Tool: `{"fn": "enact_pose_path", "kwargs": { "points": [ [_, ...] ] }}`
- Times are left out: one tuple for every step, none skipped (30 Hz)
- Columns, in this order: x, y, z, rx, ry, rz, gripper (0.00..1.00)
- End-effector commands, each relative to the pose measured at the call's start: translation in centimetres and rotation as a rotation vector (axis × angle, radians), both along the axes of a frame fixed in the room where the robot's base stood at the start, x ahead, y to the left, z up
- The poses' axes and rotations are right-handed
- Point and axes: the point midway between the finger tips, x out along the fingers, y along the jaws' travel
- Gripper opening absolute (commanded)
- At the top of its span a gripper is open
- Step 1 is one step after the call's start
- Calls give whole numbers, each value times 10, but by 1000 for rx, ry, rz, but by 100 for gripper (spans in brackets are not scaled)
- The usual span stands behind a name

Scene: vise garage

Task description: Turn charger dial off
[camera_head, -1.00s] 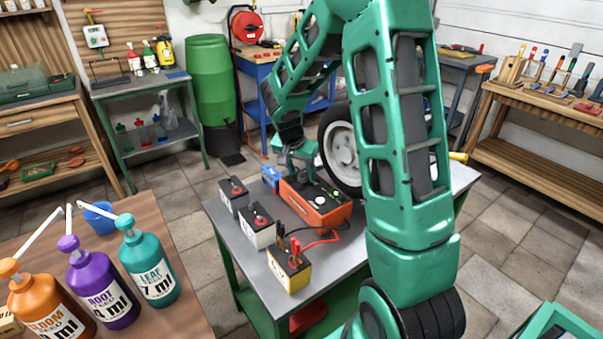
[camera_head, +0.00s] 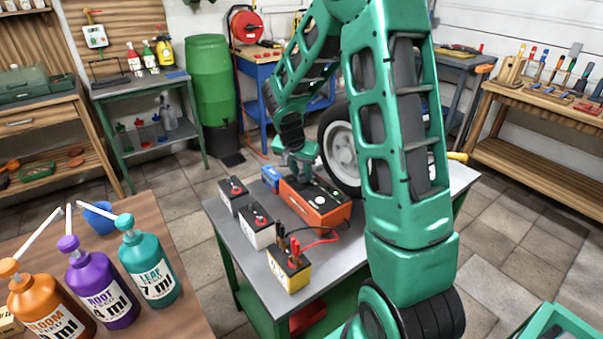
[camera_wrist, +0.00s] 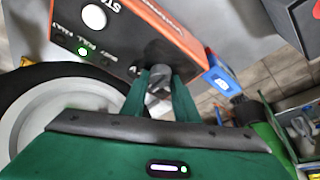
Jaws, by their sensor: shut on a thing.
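The orange and black charger (camera_head: 316,203) stands on the grey-topped table (camera_head: 255,262). In the wrist view its black top panel (camera_wrist: 125,25) carries a lit green light (camera_wrist: 82,51), a round white button (camera_wrist: 94,17) and printed labels. My gripper (camera_head: 299,178) points down at the far left end of the charger's top. In the wrist view my gripper (camera_wrist: 158,92) has its two green fingers closed around the grey dial (camera_wrist: 157,83). The fingers hide part of the dial, and its pointer setting cannot be read.
Several batteries, including a yellow-and-black one (camera_head: 288,270), stand along the table's left and front, with cables to the charger. A blue box (camera_head: 271,178) sits beside the charger's left end. A wheel with tyre (camera_head: 341,150) stands right behind it.

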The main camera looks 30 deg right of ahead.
Motion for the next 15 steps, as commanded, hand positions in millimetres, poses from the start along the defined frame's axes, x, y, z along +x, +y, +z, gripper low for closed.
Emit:
{"fn": "enact_pose_path", "kwargs": {
  "points": [
    [1,2,0,1,-2,5,5],
    [1,2,0,1,-1,6,5],
    [1,2,0,1,-2,8,5],
    [1,2,0,2,-2,10,5],
    [1,2,1,2,-2,12,5],
    [1,3,1,2,-1,15,5],
    [1,3,1,2,-1,17,5],
    [1,3,0,2,-1,19,5],
    [1,3,1,2,-2,23,5],
    [1,3,1,2,-2,25,5],
    [1,3,0,2,-1,28,5],
    [1,3,1,3,-1,31,5],
    [1,3,0,3,-1,35,5],
    [1,4,0,3,-1,37,5],
    [1,4,0,4,-2,41,5]
  ]
}}
